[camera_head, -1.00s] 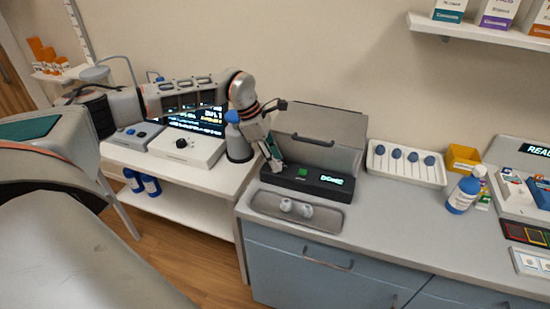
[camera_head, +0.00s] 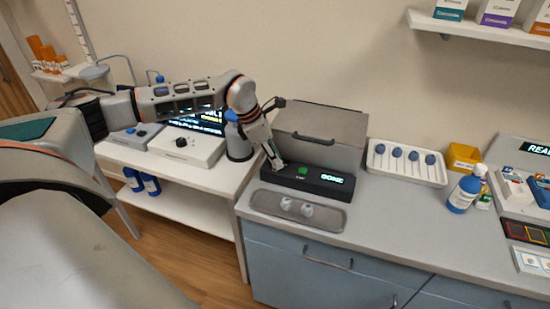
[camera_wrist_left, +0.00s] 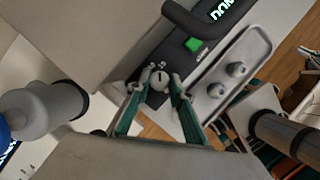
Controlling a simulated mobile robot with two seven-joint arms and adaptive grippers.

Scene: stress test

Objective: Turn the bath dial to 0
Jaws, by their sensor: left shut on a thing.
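The bath dial is a small light round knob with a dark pointer mark (camera_wrist_left: 159,79) on the black control panel of the bath. My left gripper (camera_wrist_left: 160,88) is shut on the dial, one finger on each side of it. In the head view my left gripper (camera_head: 277,165) is at the left end of the black panel (camera_head: 325,185) and hides the dial. A green button (camera_head: 302,171) and a lit display reading "DONE" (camera_head: 333,178) are to the right on the panel. My right gripper is not in view.
The bath's grey lid (camera_head: 320,125) with a dark handle stands behind the panel. A grey tray (camera_head: 270,203) with two small pale pieces lies in front. A white box with a black knob (camera_head: 187,147) and a blue-capped bottle (camera_head: 238,140) are to the left.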

